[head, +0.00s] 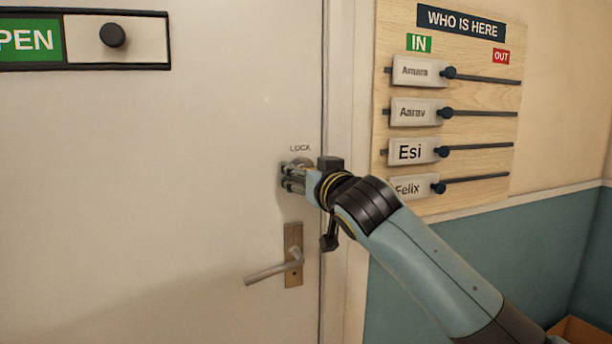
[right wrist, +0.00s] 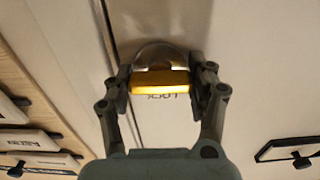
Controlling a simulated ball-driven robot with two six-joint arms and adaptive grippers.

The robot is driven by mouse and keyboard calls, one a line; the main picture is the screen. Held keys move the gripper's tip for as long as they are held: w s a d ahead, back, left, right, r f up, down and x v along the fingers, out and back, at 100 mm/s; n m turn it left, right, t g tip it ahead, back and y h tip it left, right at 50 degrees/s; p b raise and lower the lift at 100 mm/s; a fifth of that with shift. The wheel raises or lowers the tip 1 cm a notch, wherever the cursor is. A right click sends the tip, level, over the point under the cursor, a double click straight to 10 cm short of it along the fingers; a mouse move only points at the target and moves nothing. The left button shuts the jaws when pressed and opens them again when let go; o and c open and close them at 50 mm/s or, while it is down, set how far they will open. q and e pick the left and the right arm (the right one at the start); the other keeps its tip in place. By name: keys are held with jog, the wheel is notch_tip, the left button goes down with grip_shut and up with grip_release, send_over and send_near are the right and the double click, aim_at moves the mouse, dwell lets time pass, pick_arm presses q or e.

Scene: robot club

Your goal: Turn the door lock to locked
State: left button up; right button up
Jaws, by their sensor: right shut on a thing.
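The door lock shows in the right wrist view as a yellow thumb-turn bar (right wrist: 160,82) on a round metal plate (right wrist: 160,54). The bar lies level across that picture, between the fingers. In the head view the plate (head: 303,161) is mostly hidden behind my gripper, under the word LOCK on the white door (head: 150,180). My right gripper (head: 285,178) is at the lock, and in the right wrist view its two fingers (right wrist: 160,88) are shut on the ends of the bar. My left gripper is in neither view.
A door handle (head: 272,270) sits below the lock, close under my right wrist. A name board (head: 480,80) with several sliding tags is on the wall to the right. A sliding OPEN sign (head: 135,40) is at the door's upper left.

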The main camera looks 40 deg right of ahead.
dwell(0.3)
jog(key=o, duration=1.2)
jog(key=shift+c, duration=0.2)
